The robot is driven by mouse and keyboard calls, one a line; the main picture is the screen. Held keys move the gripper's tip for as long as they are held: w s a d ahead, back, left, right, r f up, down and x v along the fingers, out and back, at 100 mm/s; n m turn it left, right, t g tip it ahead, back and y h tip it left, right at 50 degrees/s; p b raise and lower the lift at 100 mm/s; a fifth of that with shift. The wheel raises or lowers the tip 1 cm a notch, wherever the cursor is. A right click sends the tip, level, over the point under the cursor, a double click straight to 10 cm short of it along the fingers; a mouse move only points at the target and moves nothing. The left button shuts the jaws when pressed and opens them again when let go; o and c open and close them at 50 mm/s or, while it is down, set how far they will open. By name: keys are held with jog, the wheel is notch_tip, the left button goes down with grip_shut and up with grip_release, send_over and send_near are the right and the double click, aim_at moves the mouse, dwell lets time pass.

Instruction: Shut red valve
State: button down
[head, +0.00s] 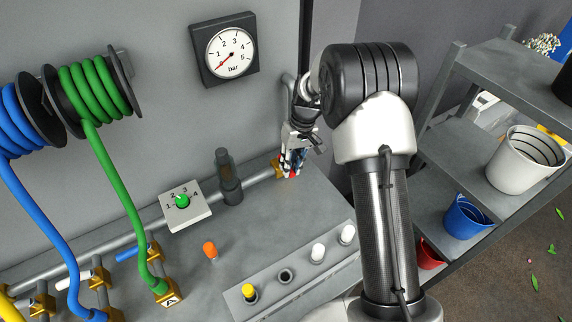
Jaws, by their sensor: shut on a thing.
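The red valve (296,170) shows only as small red bits between the fingers of my gripper (292,162), at the right end of the grey pipe. A brass valve body (278,169) shows just beside it. My gripper points down and is shut on the red valve's handle. The fingers and wrist hide most of the handle, so I cannot tell its angle. The pressure gauge (231,51) on the wall has a red needle pointing to the lower left, near the low end of its scale.
A dark cylinder (228,178) and a dial box with a green knob (183,201) stand left of the gripper. Green (124,200) and blue (38,210) hoses hang at left. A shelf with pots (522,160) stands at right.

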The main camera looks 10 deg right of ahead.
jog(key=shift+w+d+n, duration=0.2)
jog(key=shift+d+n, duration=0.25)
jog(key=shift+n, duration=0.25)
jog(key=c, duration=1.5)
grip_release()
jog(key=shift+r, duration=0.15)
jog(key=r, duration=0.4)
jog(key=d+r, duration=0.1)
jog(key=r, duration=0.2)
jog(key=w+d+r, duration=0.1)
jog(key=r, duration=0.3)
jog(key=shift+d+r, duration=0.1)
jog(key=shift+r, duration=0.2)
